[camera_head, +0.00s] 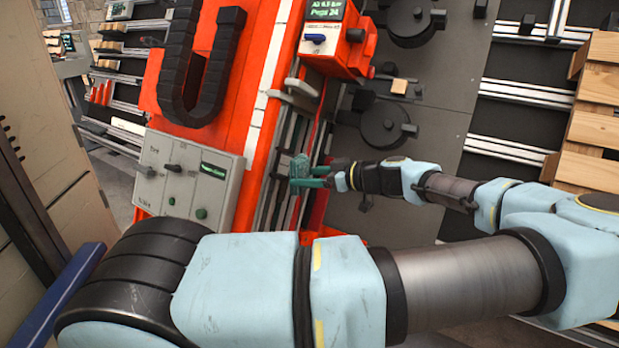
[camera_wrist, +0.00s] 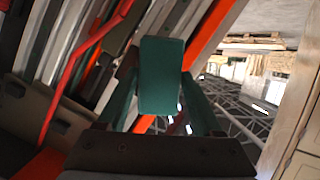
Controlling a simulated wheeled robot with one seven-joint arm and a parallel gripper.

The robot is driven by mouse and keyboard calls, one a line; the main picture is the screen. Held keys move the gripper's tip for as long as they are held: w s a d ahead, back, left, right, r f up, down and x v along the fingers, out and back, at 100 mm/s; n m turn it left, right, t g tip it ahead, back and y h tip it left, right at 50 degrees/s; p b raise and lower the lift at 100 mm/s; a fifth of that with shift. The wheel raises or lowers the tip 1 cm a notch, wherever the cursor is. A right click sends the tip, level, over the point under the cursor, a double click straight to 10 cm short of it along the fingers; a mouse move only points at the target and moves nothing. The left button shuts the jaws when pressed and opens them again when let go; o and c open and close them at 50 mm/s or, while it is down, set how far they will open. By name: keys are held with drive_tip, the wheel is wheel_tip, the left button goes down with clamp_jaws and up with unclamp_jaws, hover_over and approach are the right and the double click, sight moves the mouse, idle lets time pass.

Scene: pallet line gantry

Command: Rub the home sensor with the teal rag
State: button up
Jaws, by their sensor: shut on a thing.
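The teal rag (camera_wrist: 161,78) shows in the wrist view as a dark teal, flat-faced, roughly rectangular piece between my gripper's two green fingers. My gripper (camera_head: 308,174) is shut on it. In the head view the rag (camera_head: 299,166) is a small teal patch at the end of my arm, in front of the vertical rails of the orange gantry column. I cannot make out the home sensor for certain in either view. I cannot tell whether the rag touches anything beyond my fingers.
A grey control box (camera_head: 188,178) with knobs and a green display is on the orange column (camera_head: 262,75), left of my gripper. An orange box (camera_head: 335,40) with a blue switch is above. Dark round fixtures (camera_head: 384,124) sit right on the grey plate. Wooden pallets (camera_head: 598,125) stand far right.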

drive_tip(key=shift+w+a, duration=0.5)
drive_tip(key=shift+a, duration=0.15)
drive_tip(key=w+d+b, duration=0.1)
drive_tip(key=w+d, duration=0.1)
drive_tip(key=w, duration=0.1)
drive_tip(key=shift+w+d+b, duration=0.1)
drive_tip(key=shift+d+b, duration=0.1)
drive_tip(key=shift+b, duration=0.2)
idle(0.3)
drive_tip(key=shift+s+a, duration=1.55)
drive_tip(key=s+d, duration=0.3)
drive_tip(key=d, duration=0.2)
drive_tip(key=shift+s, duration=0.25)
drive_tip(key=shift+d, duration=0.15)
